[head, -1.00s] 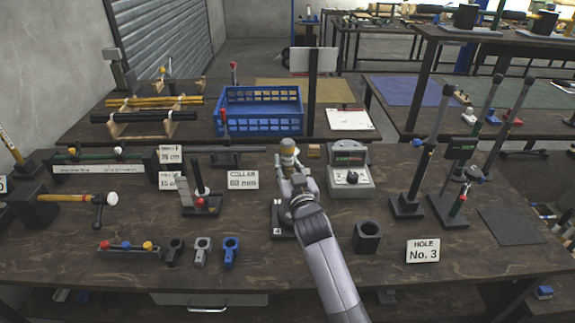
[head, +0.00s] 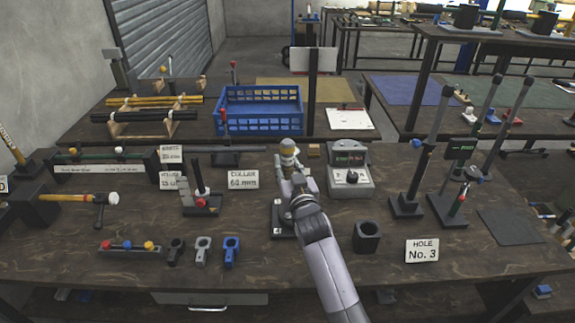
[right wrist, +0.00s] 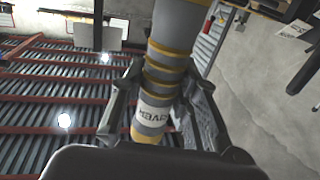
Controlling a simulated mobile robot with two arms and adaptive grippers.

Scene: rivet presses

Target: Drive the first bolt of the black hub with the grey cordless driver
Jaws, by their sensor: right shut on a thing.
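The grey cordless driver (right wrist: 165,75) has yellow-orange bands and a white label. My right gripper (right wrist: 165,105) is shut around its body in the right wrist view. In the head view the driver (head: 289,158) stands roughly upright in my right gripper (head: 291,180), over the middle of the workbench. Its lower end is hidden behind my gripper and arm. A black base (head: 280,218) shows beside my arm under the gripper; I cannot tell whether it carries the black hub. No bolt can be made out. My left gripper is not in view.
A grey device with a dial (head: 349,175) stands right of the gripper. A black open block (head: 367,238) and a "HOLE No. 3" card (head: 423,250) are nearer. A red-handled stand (head: 202,205) is to the left. The front strip of the bench (head: 150,280) is mostly clear.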

